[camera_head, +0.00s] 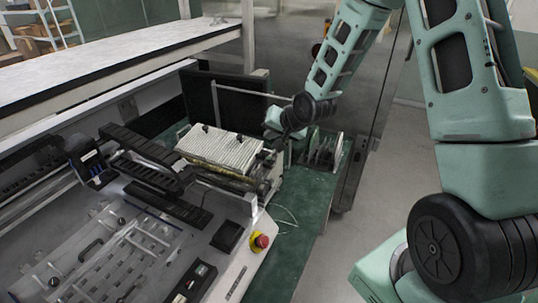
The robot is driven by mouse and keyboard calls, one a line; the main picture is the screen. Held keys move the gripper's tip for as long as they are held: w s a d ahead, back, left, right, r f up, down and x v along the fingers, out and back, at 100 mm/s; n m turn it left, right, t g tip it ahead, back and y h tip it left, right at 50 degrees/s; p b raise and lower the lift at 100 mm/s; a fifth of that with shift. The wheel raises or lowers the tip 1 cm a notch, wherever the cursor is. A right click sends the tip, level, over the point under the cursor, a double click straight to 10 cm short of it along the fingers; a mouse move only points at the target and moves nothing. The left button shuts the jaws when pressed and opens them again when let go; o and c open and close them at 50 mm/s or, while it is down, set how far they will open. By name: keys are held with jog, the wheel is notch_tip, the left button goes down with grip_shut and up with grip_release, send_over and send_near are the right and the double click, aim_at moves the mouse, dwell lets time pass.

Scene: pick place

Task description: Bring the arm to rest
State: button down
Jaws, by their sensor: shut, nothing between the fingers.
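My mint-green arm (345,45) reaches from the right side, up over the top edge and down to the middle of the view. My gripper (294,134) is at its end, small and dark, above the green bench between the ribbed white block and the rack of discs. It is shut and holds nothing. The fingertips are small and hard to make out against the dark parts behind them. I cannot tell whether they touch anything below.
A ribbed white block (220,148) sits on a machine left of my gripper. A rack of upright discs (322,150) stands to the right on the green bench (300,222). A red stop button (261,241) sits in front. Open floor (375,200) lies right of the bench.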

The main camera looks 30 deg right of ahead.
dwell(0.7)
jog(key=s+a+n+g+b, duration=0.5)
jog(key=s+a+n, duration=0.3)
jog(key=s+a, duration=0.85)
jog(key=s+a+n+g+b, duration=0.3)
jog(key=s+n, duration=0.4)
jog(key=s, duration=1)
jog(key=shift+s+a+r+g+h, duration=0.2)
jog(key=shift+s+a+g+h, duration=0.25)
jog(key=shift+a, duration=0.55)
